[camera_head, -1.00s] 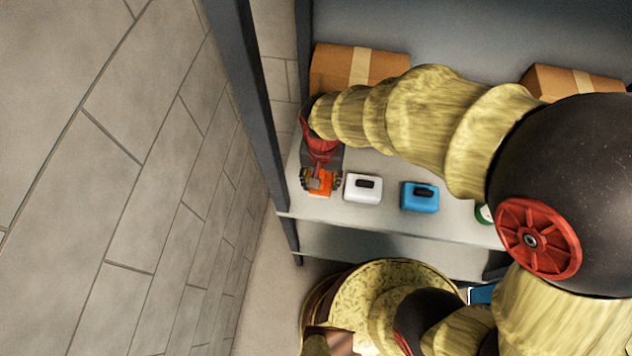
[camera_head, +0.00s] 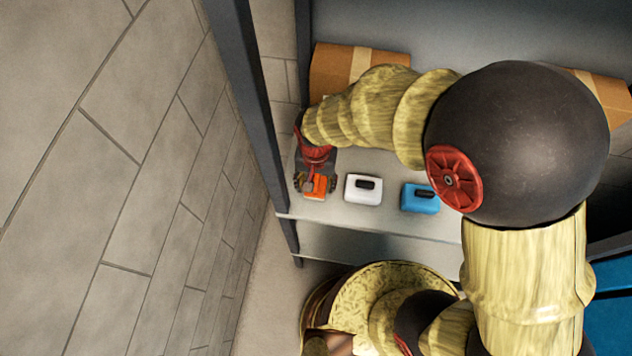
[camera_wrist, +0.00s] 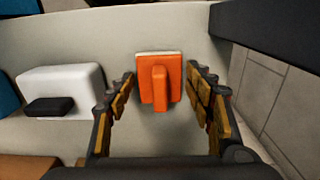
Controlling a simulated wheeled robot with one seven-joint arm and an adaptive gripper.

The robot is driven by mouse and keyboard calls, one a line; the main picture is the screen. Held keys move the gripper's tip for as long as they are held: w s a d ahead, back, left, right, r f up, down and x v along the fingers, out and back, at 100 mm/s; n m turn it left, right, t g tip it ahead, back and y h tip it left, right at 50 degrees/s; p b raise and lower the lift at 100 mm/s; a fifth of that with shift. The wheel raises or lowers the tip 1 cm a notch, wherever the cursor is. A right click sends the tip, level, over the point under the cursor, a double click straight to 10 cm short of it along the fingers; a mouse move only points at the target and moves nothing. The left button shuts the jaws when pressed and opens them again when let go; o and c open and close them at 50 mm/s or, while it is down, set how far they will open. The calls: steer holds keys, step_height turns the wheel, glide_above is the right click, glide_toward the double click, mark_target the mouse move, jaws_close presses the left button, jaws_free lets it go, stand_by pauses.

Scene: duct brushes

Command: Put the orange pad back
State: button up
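The orange pad (camera_head: 315,187) is at the left end of the light shelf (camera_head: 400,225), left of the white pad (camera_head: 363,189). In the wrist view the orange pad (camera_wrist: 158,78) has an upright orange handle and a pale far edge. My gripper (camera_wrist: 160,75) is open, with one finger on each side of the orange pad. Narrow gaps show between the fingertips and the pad. The red wrist and dark fingers of my gripper (camera_head: 316,182) hide part of the pad's surroundings in the head view. The pad's underside is hidden.
A blue pad (camera_head: 420,199) lies right of the white one. Cardboard boxes (camera_head: 358,66) stand at the back. A dark shelf post (camera_head: 250,90) and a tiled wall (camera_head: 130,180) are close on the left. My arm covers the shelf's right part.

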mark_target(317, 180)
steer(key=shift+o, duration=0.9)
step_height(317, 180, up, 12)
steer(key=p, duration=0.2)
steer(key=d+r+t, duration=0.2)
steer(key=d+r, duration=1)
steer(key=s+d+r+t, duration=0.1)
steer(key=s+d+r, duration=0.2)
steer(key=d, duration=0.2)
steer(key=s+d+r+n+t, duration=0.1)
steer(key=s+d+r+t, duration=0.1)
steer(key=s+d+r, duration=0.2)
steer(key=shift+s+d+t, duration=0.2)
steer(key=shift+d+t, duration=0.1)
steer(key=shift+d, duration=0.6)
steer(key=shift+f+b, duration=0.2)
steer(key=shift+b, duration=0.15)
step_height(317, 180, down, 8)
steer(key=b, duration=0.8)
